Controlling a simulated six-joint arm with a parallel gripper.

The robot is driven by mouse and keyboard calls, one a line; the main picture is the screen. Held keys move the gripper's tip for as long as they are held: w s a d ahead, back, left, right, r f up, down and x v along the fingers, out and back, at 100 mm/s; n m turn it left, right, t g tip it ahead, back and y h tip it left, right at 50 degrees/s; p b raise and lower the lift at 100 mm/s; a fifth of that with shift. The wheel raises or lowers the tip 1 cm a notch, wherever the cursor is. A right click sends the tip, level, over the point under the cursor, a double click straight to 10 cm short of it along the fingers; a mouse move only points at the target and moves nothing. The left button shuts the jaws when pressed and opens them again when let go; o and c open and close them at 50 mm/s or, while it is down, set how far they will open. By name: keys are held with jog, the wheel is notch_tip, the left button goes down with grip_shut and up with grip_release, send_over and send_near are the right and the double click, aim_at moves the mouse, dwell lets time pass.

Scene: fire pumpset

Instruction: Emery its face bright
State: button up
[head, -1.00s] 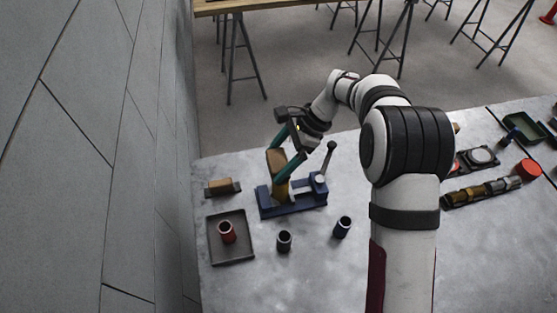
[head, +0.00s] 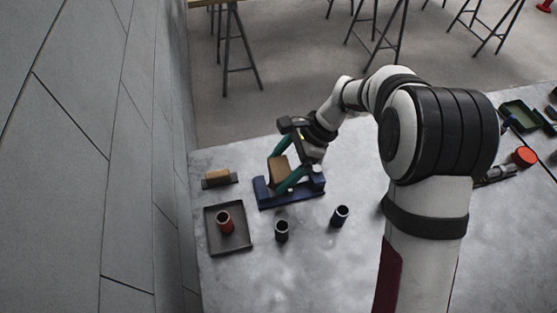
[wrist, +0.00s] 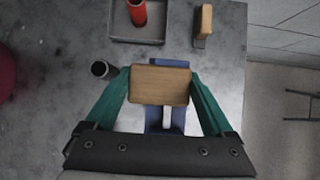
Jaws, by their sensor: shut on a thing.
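My gripper (wrist: 160,85) has green fingers shut on a tan wooden-looking block (wrist: 160,68). The block also shows in the head view (head: 279,168), held tilted over the blue vise-like fixture (head: 264,196). In the wrist view the block covers the middle of the fixture (wrist: 177,122), and a pale grey part shows just below it. I cannot tell whether the block touches anything beneath it. The face under the block is hidden.
A grey tray (head: 229,250) with a red cup (head: 224,222) stands left. Two dark cups (head: 281,230) (head: 340,215) stand in front of the fixture. A tan block on a dark base (head: 218,177) is behind the tray. A green bin (head: 521,114) is far right.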

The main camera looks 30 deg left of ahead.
jog(key=shift+s+d, duration=0.15)
jog(key=shift+s, duration=0.05)
jog(key=shift+w, duration=0.1)
jog(key=shift+w+a, duration=1.9)
jog(key=shift+a, duration=0.1)
notch_tip(320, 180, up, 6)
